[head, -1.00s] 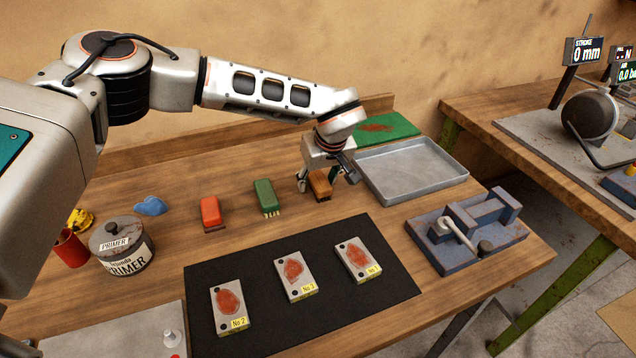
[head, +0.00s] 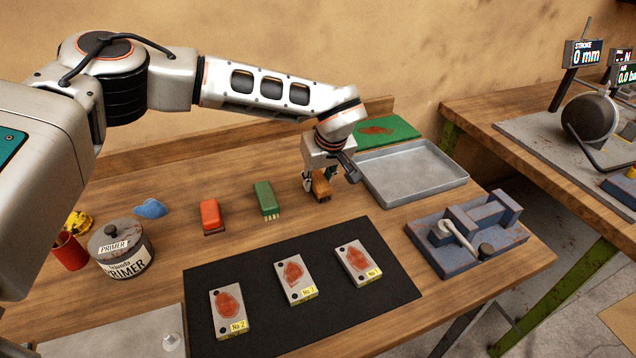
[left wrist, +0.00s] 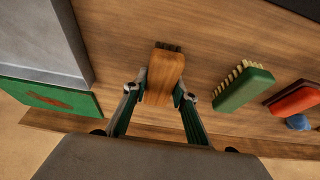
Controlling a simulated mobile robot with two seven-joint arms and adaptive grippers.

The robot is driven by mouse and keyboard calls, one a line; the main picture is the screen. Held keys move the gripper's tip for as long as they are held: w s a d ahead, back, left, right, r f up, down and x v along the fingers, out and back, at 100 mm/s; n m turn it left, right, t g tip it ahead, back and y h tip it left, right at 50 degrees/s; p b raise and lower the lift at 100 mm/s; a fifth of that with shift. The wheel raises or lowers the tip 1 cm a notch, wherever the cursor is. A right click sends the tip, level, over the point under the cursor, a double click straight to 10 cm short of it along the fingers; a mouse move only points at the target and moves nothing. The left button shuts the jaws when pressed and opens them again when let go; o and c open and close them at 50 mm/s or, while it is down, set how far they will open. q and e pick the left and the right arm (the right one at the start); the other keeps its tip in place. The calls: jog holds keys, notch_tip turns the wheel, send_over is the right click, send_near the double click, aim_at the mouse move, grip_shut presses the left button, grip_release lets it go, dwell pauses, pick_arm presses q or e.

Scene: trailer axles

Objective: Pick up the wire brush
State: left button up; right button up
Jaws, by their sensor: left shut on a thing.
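The wire brush (head: 321,187) has an orange-brown wooden back, with dark bristles showing at its far end in the left wrist view (left wrist: 163,78). It is at the back of the bench, left of the grey tray. My left gripper (head: 320,181) points down over it and is shut on it. In the left wrist view the two fingers (left wrist: 160,97) press on both sides of the brush body. I cannot tell whether the brush is clear of the bench top. My right gripper is not in view.
A green brush (head: 265,198) and a red block-like tool (head: 211,215) lie to the left. The grey tray (head: 462,181) is close on the right. Rusty plates lie on the black mat (head: 345,315) in front. A blue fixture (head: 440,262) stands at the right.

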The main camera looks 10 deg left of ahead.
aim_at(318, 177)
pick_arm(q)
notch_tip(318, 177, up, 20)
jog(key=shift+f+p, duration=0.15)
jog(key=shift+p, duration=0.15)
